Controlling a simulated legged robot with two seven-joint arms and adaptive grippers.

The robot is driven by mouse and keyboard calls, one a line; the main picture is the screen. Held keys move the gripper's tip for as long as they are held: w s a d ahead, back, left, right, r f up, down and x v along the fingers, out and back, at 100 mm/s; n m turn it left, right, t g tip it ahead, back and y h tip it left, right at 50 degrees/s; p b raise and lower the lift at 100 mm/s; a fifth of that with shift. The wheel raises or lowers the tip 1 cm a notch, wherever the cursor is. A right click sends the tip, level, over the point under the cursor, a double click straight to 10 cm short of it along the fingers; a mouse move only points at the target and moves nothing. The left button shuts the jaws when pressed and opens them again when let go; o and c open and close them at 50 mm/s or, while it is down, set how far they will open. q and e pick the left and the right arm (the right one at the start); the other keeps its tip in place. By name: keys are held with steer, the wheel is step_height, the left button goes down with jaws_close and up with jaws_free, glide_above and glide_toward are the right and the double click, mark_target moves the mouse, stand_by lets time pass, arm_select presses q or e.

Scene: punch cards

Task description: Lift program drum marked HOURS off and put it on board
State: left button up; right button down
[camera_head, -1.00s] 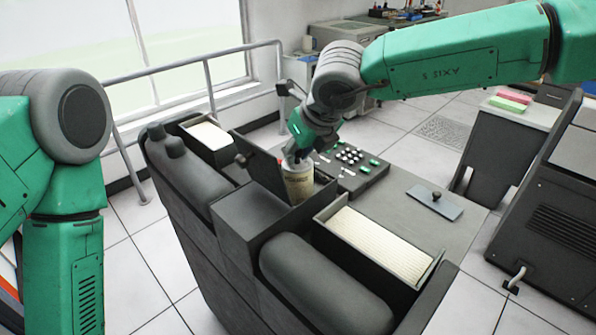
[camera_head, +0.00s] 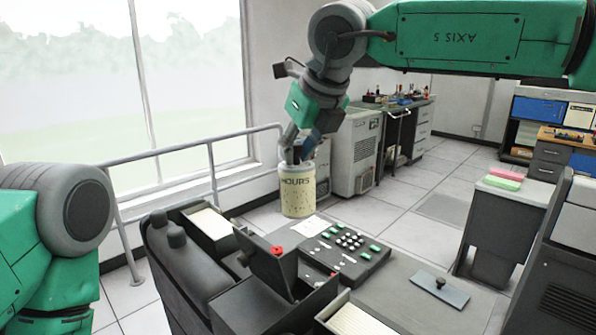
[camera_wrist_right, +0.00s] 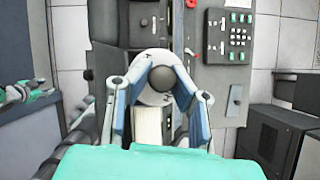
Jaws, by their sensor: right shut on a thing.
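The cream drum marked HOURS (camera_head: 298,194) hangs upright in the air in the head view, above and behind the machine. My right gripper (camera_head: 296,157) is shut on its top. In the right wrist view the drum (camera_wrist_right: 151,97) shows its pale top with a dark round knob, between the fingers of my right gripper (camera_wrist_right: 163,82). The open drum housing (camera_head: 288,272) has its dark lid raised, with a red part beside it. A flat grey plate with a black knob (camera_head: 452,295) lies on the desk top (camera_head: 398,272).
A keypad (camera_head: 345,246) with green and white keys sits right of the housing. Card trays (camera_head: 208,228) flank it. A railing (camera_head: 180,152) runs along the window. Bare desk top lies around the plate. A dark cabinet (camera_head: 560,270) stands at right.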

steer(key=shift+a+r+p, duration=0.15)
steer(key=shift+r+p, duration=0.35)
steer(key=shift+r, duration=0.35)
steer(key=shift+r+p, duration=1.15)
steer(key=shift+p, duration=0.1)
step_height(320, 180, up, 11)
steer(key=p, duration=1)
steer(key=shift+r, duration=0.15)
